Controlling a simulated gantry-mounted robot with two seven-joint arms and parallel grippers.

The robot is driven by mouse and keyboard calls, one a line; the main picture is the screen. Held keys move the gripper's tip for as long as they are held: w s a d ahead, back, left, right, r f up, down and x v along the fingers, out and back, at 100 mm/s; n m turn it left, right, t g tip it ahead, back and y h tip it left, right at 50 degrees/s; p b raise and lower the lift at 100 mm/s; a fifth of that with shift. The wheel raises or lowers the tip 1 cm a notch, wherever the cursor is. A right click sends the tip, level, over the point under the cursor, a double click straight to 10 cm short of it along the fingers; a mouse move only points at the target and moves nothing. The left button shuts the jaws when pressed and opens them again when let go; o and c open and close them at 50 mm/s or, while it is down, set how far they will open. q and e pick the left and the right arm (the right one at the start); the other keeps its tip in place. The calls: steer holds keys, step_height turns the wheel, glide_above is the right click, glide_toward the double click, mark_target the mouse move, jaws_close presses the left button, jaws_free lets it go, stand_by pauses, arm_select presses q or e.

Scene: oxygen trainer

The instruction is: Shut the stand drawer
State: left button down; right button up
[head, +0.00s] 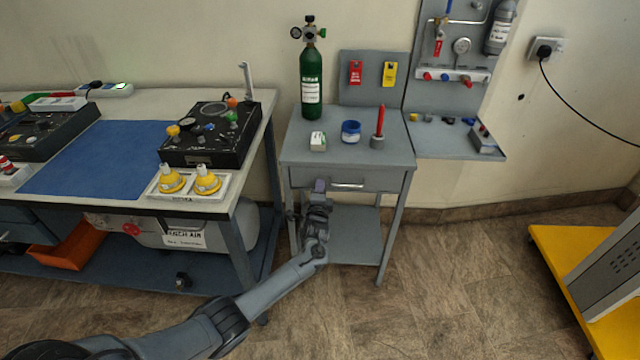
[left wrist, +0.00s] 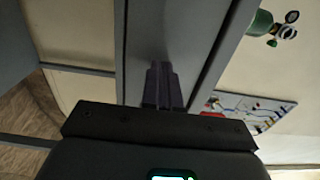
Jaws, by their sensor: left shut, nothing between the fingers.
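The stand (head: 397,152) is a small grey table in the middle of the head view. Its drawer (head: 374,183) sits under the top, with a pale bar handle (head: 348,185) on the front. The drawer front looks about flush with the frame; I cannot tell whether a small gap is left. My left gripper (head: 319,187) is shut and empty, with its fingertips at the drawer front, left of the handle. In the left wrist view the shut fingers (left wrist: 164,85) point at the grey drawer front (left wrist: 178,30); contact is unclear. My right gripper is not in view.
On the stand are a green cylinder (head: 311,84), a white box (head: 318,141), a blue tub (head: 351,131) and a red rod (head: 380,121) in a holder. A workbench (head: 258,115) stands left, a yellow-based unit (head: 560,250) right. Floor between is clear.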

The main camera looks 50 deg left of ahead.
arm_select(q)
steer(key=s+d+f+g+h+p, duration=0.1)
steer(key=s+d+f+h+p, duration=0.2)
steer(key=s+d+p, duration=0.55)
steer(key=s+d+f+g+h+p, duration=0.1)
steer(key=s+d+f+h+p, duration=0.15)
steer(key=s+d, duration=1)
steer(key=s+d+r+n+g+h+p, duration=0.1)
steer(key=s+d+r+n+g+h, duration=0.3)
steer(key=s+d+r, duration=0.5)
steer(key=s+d+r+n+g+h+p, duration=0.2)
steer(key=s+d+r+n+g+h, duration=0.25)
steer(key=s, duration=0.55)
step_height(320, 180, up, 40)
steer(key=m+t+y+p, duration=0.1)
steer(key=p, duration=3.7)
steer(key=shift+d+f, duration=0.15)
steer(key=shift+d, duration=0.1)
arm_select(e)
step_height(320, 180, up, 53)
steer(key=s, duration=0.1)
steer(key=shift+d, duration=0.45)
